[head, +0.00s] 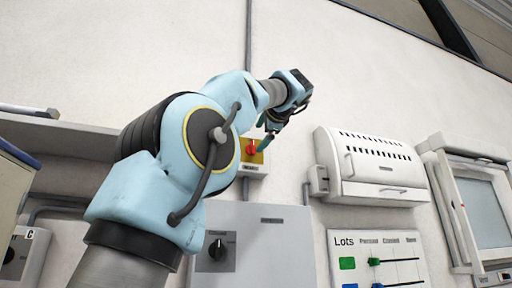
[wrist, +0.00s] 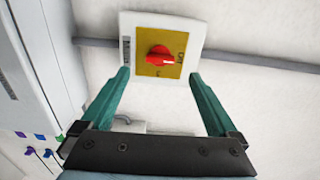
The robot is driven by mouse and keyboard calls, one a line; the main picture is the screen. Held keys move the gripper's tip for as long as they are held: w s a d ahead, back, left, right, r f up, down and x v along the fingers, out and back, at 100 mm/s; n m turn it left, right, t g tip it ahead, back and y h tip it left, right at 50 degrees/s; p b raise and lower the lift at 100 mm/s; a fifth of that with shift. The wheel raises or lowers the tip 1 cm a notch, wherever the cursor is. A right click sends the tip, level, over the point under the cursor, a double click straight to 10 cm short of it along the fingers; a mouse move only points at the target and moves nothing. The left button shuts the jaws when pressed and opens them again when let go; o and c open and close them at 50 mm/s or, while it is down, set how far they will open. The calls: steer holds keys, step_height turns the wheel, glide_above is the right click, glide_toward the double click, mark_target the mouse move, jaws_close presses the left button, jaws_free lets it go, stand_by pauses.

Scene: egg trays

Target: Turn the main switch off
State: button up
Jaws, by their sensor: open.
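In the head view, the red knob (head: 251,150) shows just below my fingers. My gripper (wrist: 159,73) is open, its two green fingers reaching toward the box, one on each side of the yellow plate's lower part. I see no contact with the knob. My gripper (head: 264,133) also shows in the head view.
A grey cabinet (head: 265,250) with a black rotary knob (head: 218,249) is below. A white vented box (head: 370,165), a "Lots" board (head: 378,255) and a framed screen (head: 485,210) are to the right. A grey conduit (wrist: 255,62) runs along the wall.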

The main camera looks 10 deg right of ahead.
steer(key=shift+s+d, duration=0.15)
steer(key=shift+s, duration=1.05)
